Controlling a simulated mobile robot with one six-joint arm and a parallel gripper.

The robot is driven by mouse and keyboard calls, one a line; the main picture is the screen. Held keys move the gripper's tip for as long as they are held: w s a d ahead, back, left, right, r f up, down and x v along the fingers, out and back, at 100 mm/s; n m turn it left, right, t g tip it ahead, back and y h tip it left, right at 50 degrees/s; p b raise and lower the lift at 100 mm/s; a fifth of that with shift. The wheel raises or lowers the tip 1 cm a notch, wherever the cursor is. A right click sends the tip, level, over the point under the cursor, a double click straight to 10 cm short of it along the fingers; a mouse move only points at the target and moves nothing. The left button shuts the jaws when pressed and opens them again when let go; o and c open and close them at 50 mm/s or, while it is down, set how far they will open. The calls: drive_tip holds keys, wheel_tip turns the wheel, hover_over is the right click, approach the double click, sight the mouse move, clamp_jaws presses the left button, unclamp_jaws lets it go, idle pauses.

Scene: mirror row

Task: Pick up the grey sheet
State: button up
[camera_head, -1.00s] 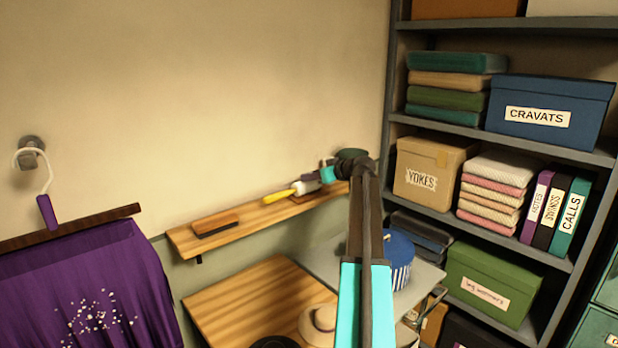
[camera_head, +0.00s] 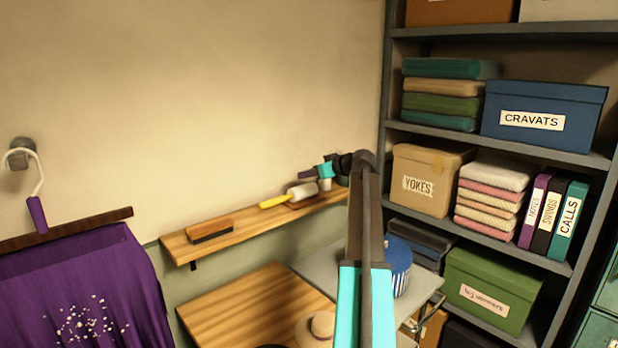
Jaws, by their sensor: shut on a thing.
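My gripper (camera_head: 312,173) is in the middle of the camera view, above the right part of the wooden wall shelf. It points left, with a dark purple finger and a turquoise part showing. It is shut. A small pale grey piece (camera_head: 325,184), which looks like the grey sheet, shows just under the jaws. It is too small to make out its shape or just how it is held. A lint roller (camera_head: 302,191) with a white drum and yellow handle lies on the shelf just left of it.
The wooden wall shelf (camera_head: 255,228) also holds a brown brush (camera_head: 210,229). Below are a wooden top (camera_head: 245,305), a straw hat (camera_head: 318,327) and a blue striped box (camera_head: 399,262). Grey shelving (camera_head: 375,140) stands right. A purple garment (camera_head: 85,280) hangs left.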

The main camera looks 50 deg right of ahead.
drive_tip(key=s+a+r+b, duration=0.1)
drive_tip(key=s+a+b, duration=0.3)
drive_tip(key=s+a, duration=0.4)
drive_tip(key=s, duration=0.3)
drive_tip(key=shift+s+r, duration=0.15)
drive_tip(key=shift+s, duration=0.1)
idle(0.5)
